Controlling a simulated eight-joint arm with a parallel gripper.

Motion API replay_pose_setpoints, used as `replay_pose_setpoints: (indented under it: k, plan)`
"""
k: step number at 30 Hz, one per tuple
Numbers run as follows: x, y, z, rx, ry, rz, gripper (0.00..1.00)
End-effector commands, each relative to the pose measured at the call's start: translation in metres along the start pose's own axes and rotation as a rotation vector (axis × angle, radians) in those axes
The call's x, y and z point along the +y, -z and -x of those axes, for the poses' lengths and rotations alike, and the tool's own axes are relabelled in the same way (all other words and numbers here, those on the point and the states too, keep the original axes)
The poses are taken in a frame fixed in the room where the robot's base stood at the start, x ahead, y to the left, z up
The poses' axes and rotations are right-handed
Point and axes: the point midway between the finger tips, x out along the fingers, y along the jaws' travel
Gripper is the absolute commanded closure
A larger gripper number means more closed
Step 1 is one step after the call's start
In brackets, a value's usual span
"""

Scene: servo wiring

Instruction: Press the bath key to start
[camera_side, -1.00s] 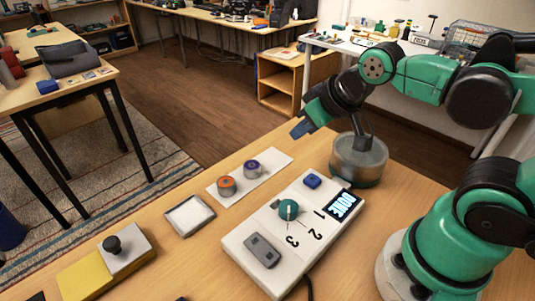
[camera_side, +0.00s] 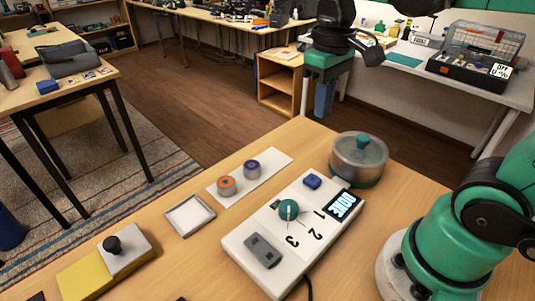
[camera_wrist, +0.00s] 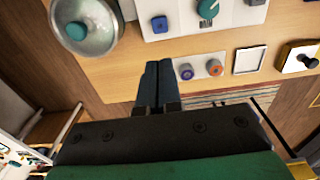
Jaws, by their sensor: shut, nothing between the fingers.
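A white control panel (camera_side: 262,229) lies on the wooden table. It carries a blue square key (camera_side: 312,181), a teal knob (camera_side: 288,210), a grey rocker switch (camera_side: 262,251) and a lit display (camera_side: 342,205) that seems to read DONE. No label naming the bath key is legible. A round metal pot (camera_side: 357,160) with a teal lid knob stands behind the panel. My gripper (camera_side: 325,98) is shut and empty, raised beyond the table's far edge, apart from the panel. In the wrist view its fingers (camera_wrist: 157,66) point toward the blue key (camera_wrist: 160,24).
A white strip (camera_side: 274,166) holds an orange-topped (camera_side: 226,186) and a purple-topped cylinder (camera_side: 252,169). A shallow tray (camera_side: 171,226) and a yellow block with a black knob (camera_side: 112,244) are to the left. A device reading OFF (camera_side: 480,70) stands on the back bench.

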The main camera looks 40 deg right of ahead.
Motion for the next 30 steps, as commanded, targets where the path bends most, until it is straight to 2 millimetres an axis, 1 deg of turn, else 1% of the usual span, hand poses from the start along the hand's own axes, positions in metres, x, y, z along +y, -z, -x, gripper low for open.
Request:
replay_pose_setpoints:
  k: [4, 7, 21, 27, 30]
  plan:
    - [0.000, 0.000, -0.006, 0.001, 0.000, 0.000, 1.00]
    - [0.000, 0.001, -0.017, 0.001, 0.000, 0.000, 1.00]
    - [0.000, 0.001, -0.091, 0.002, 0.000, 0.000, 1.00]
    - [0.000, 0.001, -0.117, 0.002, 0.000, 0.000, 1.00]
    - [0.000, 0.001, -0.127, 0.002, 0.000, 0.000, 1.00]
